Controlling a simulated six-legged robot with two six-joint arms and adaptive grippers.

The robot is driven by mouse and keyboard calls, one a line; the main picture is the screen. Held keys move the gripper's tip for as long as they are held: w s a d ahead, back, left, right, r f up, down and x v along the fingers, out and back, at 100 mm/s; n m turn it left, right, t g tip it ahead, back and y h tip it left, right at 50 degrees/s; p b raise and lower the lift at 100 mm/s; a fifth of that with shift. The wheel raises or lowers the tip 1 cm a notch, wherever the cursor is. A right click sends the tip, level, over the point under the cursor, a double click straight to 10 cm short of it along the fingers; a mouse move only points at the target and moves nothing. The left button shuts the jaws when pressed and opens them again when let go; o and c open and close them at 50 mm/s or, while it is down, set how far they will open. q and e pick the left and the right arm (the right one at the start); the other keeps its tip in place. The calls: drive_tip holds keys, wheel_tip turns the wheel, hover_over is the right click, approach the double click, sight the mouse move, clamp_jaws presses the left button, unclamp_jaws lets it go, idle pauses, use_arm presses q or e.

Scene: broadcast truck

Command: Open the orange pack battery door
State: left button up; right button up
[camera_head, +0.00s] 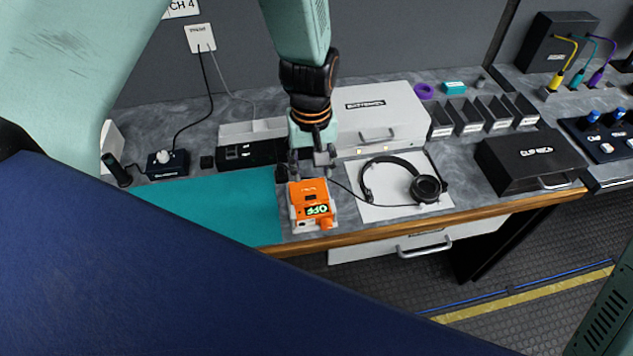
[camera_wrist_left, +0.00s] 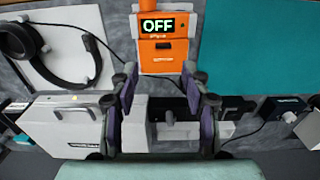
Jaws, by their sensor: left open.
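The orange pack (camera_head: 311,191) sits at the counter's front edge, with a display reading OFF (camera_head: 317,210) and an orange knob beside it. In the left wrist view the pack (camera_wrist_left: 176,66) shows a flat orange panel with a small dark slot and a label, on the side nearer my gripper. The panel looks flush; I cannot tell for sure that it is the battery door. My left gripper (camera_head: 312,163) points down just behind the pack. In its wrist view the fingers (camera_wrist_left: 160,78) are apart, with nothing held between them. My right gripper is out of view.
A teal mat (camera_head: 230,205) lies left of the pack. Headphones (camera_head: 370,182) on a white sheet lie close on the right. A white case (camera_head: 395,120) and a black power strip (camera_head: 240,153) stand behind. A black case (camera_head: 530,158) is farther right.

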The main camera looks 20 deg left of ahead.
sight(310, 195)
use_arm(q)
drive_tip(key=f, duration=0.7)
drive_tip(key=shift+s+a+f, duration=0.1)
drive_tip(key=shift+s+f, duration=0.15)
drive_tip(key=shift+a+f, duration=0.1)
drive_tip(key=shift+a, duration=0.05)
drive_tip(key=c, duration=0.6)
clamp_jaws()
